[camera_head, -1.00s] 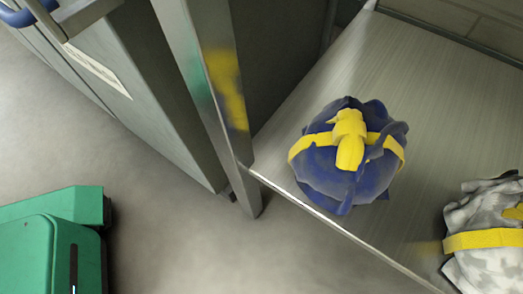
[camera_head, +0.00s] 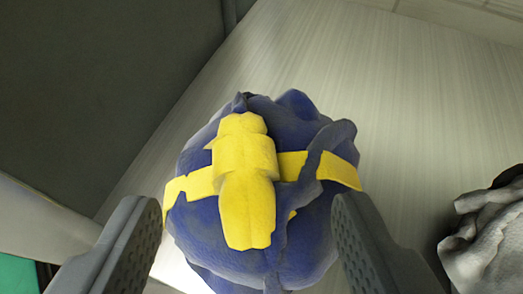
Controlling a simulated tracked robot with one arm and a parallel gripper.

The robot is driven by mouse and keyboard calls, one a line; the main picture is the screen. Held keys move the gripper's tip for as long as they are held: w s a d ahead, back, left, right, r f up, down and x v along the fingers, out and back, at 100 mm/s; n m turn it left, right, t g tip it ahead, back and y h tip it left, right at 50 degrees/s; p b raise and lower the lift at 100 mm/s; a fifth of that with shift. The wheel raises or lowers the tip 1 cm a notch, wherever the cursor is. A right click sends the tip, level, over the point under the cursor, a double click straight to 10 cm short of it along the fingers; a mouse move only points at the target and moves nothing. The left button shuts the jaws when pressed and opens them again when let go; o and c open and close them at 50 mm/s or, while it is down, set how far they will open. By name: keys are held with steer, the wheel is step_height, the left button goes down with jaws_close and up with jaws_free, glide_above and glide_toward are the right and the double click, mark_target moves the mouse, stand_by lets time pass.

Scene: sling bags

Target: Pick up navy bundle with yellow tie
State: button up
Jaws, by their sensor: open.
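The navy bundle (camera_head: 305,235) with its yellow tie (camera_head: 245,180) sits on a pale metal table top (camera_head: 390,100), in the middle of the view. The tie has a thick knot on top and a band around the bundle. My gripper (camera_head: 248,218) is open, with one grey finger at the bundle's left and one at its right. The fingers' tips overlap the bundle's sides in the picture. I cannot tell whether they touch it. The bundle's lower front runs out of view.
A grey-white bundle (camera_head: 485,240) stands at the right edge, a short way from the navy one. A dark grey panel (camera_head: 90,80) rises at the left beside the table. A bit of green (camera_head: 18,272) shows at the lower left. The table behind the bundle is clear.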

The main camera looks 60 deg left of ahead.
mark_target(246, 144)
steer(key=shift+b+x, duration=1.05)
steer(key=shift+x, duration=2.7)
steer(key=shift+c, duration=0.3)
jaws_close()
